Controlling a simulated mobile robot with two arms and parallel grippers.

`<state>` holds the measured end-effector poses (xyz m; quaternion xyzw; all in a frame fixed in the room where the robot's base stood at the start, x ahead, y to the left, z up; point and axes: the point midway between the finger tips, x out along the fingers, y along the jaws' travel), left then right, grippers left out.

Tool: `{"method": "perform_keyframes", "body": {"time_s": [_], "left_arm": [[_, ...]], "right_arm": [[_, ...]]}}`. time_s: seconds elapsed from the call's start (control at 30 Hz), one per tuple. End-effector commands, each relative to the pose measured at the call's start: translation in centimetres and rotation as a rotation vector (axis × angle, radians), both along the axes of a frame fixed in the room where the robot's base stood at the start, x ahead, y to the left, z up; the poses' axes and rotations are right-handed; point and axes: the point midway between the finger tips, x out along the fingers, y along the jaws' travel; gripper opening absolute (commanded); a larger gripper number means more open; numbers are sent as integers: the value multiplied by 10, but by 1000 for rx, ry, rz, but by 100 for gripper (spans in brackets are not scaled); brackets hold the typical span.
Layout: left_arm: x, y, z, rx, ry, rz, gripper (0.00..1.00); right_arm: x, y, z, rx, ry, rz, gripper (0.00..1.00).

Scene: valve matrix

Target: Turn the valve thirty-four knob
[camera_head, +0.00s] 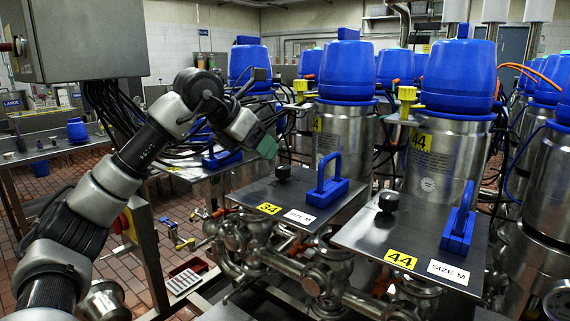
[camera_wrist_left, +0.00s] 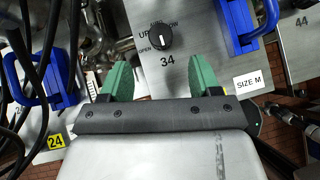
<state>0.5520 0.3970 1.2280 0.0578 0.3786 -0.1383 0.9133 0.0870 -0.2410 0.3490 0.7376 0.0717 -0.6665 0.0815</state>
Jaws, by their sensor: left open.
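The valve thirty-four knob (camera_head: 283,172) is a small black knob on a grey panel (camera_head: 330,211) with a yellow 34 label (camera_head: 269,208). My left gripper (camera_head: 266,146) has green fingers and is up and to the left of the knob in the head view. In the left wrist view the gripper (camera_wrist_left: 160,64) is open and empty, its fingers pointing toward either side of the knob, apart from it. My right gripper is not in view.
A blue handle (camera_head: 327,186) stands on the same panel, right of the knob. The panel marked 44 (camera_head: 401,259), with its own black knob (camera_head: 389,202) and blue handle (camera_head: 459,228), is at the right. Steel canisters with blue tops (camera_head: 347,70) stand behind. Black cables hang near my left arm.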

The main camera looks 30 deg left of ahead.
Motion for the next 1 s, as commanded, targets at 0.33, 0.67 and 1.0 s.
{"method": "perform_keyframes", "body": {"time_s": [0.33, 0.67, 1.0], "left_arm": [[43, -14, -45, -3, 1, -1, 63], [56, -18, -59, -2, -1, -1, 63], [56, -18, -59, -1, -1, -2, 38]], "right_arm": [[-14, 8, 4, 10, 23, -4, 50], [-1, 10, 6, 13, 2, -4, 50], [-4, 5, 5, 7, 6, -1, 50]]}}
